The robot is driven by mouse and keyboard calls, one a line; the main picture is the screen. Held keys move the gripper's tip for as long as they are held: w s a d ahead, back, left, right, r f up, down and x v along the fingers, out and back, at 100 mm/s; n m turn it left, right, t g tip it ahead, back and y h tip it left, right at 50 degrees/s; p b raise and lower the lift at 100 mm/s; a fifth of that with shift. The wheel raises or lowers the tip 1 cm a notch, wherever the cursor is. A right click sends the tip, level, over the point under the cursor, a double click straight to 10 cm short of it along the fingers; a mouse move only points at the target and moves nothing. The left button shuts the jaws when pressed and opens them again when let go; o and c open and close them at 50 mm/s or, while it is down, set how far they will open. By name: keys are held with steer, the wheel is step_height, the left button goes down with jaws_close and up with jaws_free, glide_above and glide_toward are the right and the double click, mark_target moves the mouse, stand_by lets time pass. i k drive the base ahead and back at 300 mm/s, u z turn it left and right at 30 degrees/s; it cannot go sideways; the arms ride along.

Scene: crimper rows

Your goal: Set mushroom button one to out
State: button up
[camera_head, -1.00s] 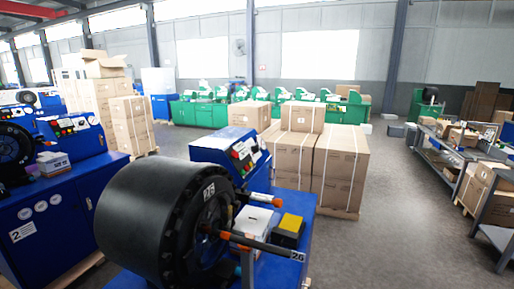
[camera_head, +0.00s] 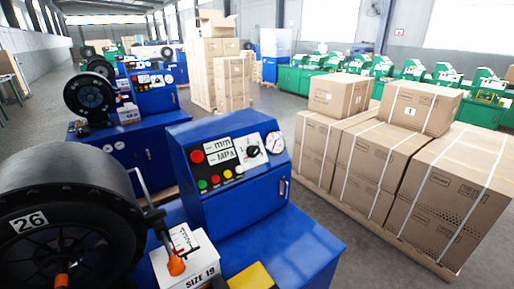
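The nearest blue crimper's control box (camera_head: 232,166) stands in the middle of the view, its panel facing me. A large round red mushroom button (camera_head: 197,157) sits at the panel's upper left, beside the "mm" and "MPa" displays (camera_head: 220,150). Whether it is pressed in or out is too small to tell. Several small coloured buttons, including a green one (camera_head: 203,184), sit below. A black rotary knob (camera_head: 252,150) and a round gauge (camera_head: 275,141) are on the right. No number identifying the mushroom button is visible. My gripper is not in view.
The crimper's black head (camera_head: 70,220), marked 26, fills the lower left. A white "SIZE 19" box (camera_head: 186,262) and a yellow item (camera_head: 251,277) lie before the control box. Other blue crimpers (camera_head: 150,95) stand behind left. Stacked cartons (camera_head: 440,195) stand right, with grey floor between.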

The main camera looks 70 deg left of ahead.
mark_target(196, 156)
steer(key=i, duration=0.45)
steer(key=u, duration=3.15)
